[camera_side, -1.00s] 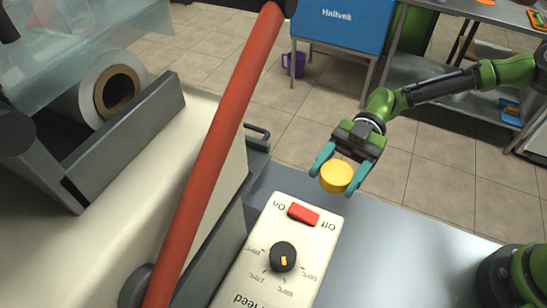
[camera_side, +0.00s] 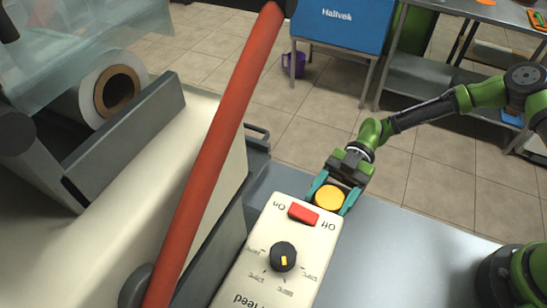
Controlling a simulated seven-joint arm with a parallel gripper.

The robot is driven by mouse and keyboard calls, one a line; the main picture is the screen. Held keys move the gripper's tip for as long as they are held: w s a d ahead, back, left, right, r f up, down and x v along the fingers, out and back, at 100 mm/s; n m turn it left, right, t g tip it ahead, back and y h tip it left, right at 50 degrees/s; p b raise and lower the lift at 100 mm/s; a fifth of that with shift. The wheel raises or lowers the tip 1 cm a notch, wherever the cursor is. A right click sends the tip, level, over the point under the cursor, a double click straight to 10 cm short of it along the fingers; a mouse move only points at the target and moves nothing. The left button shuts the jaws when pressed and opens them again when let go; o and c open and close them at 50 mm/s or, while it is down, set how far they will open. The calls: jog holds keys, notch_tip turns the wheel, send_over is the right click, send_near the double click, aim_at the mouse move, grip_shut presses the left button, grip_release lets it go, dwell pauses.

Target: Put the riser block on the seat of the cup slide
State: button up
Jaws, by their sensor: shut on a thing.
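My gripper (camera_side: 331,196) is shut on a round yellow block (camera_side: 329,198), which I take to be the riser block. One teal finger is on each side of it. The block is just behind the far end of the cream control box, whose edge is close to or in front of its lower part. I cannot tell whether the block touches anything below it. The cup slide and its seat cannot be made out in this view.
The cream control box (camera_side: 270,262) has a red switch and a black dial. A long red lever (camera_side: 215,150) crosses the left side in front of the cream machine (camera_side: 150,160). The grey tabletop (camera_side: 400,255) is clear at the right.

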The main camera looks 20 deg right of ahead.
jog(key=shift+f, duration=0.6)
jog(key=shift+f, duration=0.1)
jog(key=o, duration=1.2)
jog(key=shift+c, duration=0.2)
jog(key=shift+f, duration=0.1)
